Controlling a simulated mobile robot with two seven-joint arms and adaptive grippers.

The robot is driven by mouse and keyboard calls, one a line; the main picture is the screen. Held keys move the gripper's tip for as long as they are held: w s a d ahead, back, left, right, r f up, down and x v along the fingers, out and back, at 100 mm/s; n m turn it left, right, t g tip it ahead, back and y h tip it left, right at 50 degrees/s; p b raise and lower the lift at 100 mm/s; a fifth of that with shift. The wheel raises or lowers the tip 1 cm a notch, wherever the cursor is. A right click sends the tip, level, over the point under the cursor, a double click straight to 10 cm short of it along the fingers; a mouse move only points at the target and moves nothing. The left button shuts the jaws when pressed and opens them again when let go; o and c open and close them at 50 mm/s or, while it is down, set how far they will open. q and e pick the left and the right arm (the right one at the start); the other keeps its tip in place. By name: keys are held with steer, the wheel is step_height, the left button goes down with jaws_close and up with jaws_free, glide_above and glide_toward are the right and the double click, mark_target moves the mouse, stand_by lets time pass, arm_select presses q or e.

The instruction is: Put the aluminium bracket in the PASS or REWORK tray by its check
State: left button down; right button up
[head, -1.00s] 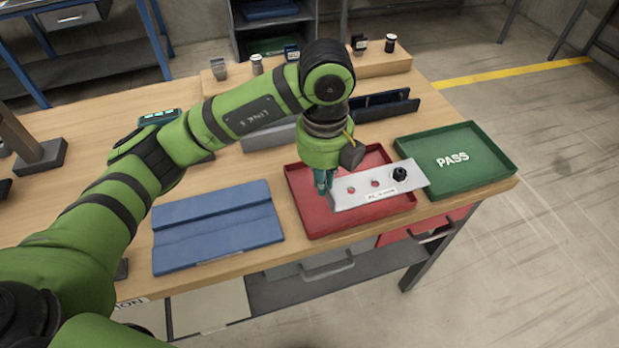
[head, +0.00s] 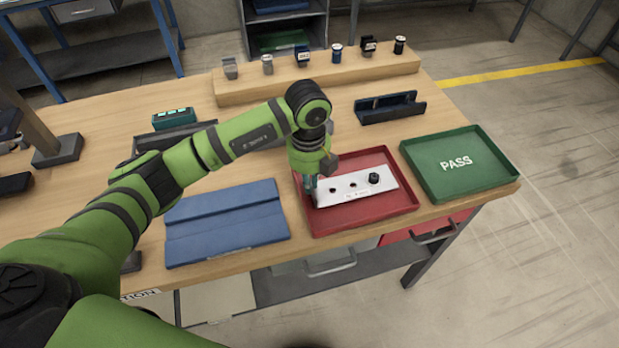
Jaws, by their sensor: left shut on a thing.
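The aluminium bracket (head: 345,190) is a flat silver plate with two dark holes, a black knob near its right end and a small label on its front edge. It is over the red tray (head: 392,212), within its rim; I cannot tell whether it touches the tray floor. My left gripper (head: 314,193) is shut on the bracket's left end, its fingers partly hidden. The green tray (head: 482,178) marked PASS lies to the right and is empty. No lettering shows on the red tray. My right gripper is not in view.
A blue folded mat (head: 226,225) lies left of the red tray. A wooden riser (head: 345,77) with several small gauges stands at the back. A dark channel-shaped holder (head: 389,107) sits behind the trays. A grey-black post stand (head: 56,150) is at the left.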

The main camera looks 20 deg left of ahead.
arm_select(q)
steer(key=shift+f+b, duration=0.55)
steer(key=c, duration=1.4)
jaws_free()
